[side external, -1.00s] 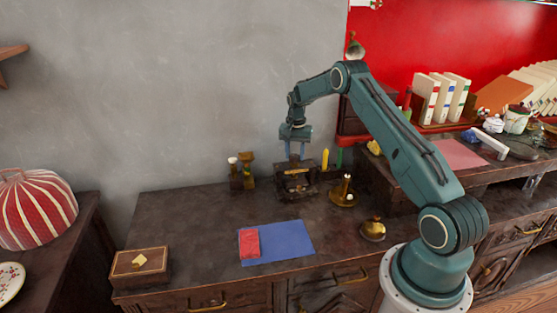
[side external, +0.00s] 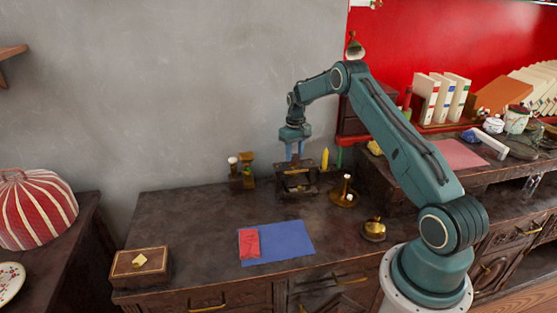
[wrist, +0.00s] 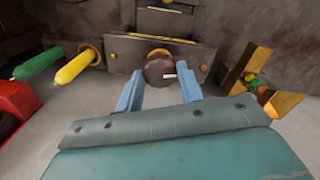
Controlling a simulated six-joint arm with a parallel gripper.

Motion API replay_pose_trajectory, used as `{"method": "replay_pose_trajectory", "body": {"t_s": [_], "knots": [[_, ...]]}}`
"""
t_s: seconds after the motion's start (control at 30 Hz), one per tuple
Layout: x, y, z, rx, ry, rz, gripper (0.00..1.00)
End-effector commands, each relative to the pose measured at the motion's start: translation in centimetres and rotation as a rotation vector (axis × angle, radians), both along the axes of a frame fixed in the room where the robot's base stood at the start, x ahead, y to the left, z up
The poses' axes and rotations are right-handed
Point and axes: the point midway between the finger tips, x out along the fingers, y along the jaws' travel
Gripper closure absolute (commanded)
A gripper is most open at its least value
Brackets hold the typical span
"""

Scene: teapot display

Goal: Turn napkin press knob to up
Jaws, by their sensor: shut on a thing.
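The napkin press (side external: 297,184) is a dark box-like stand on the dark wooden desk, near the wall. Its round dark knob (wrist: 159,69) shows in the wrist view, with a short white mark toward its right side. My gripper (side external: 295,157) points down onto the top of the press. In the wrist view its two blue fingers (wrist: 158,88) stand on either side of the knob, shut on it. The fingers hide the knob in the side view.
A yellow candle (side external: 325,159) and a brass candlestick (side external: 344,192) stand right of the press. Small brass-and-dark pieces (side external: 248,173) stand left. A blue cloth (side external: 285,241) with a red piece (side external: 249,243) lies in front. The desk's left part is mostly clear.

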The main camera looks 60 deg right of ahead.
Motion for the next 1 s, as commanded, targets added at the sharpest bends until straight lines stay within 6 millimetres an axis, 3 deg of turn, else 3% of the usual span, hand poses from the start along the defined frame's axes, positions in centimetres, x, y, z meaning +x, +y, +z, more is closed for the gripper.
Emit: {"method": "replay_pose_trajectory", "body": {"t_s": [1.0], "knots": [[0.06, 0.05, 0.12, -0.001, -0.002, 0.965, 0.85]]}}
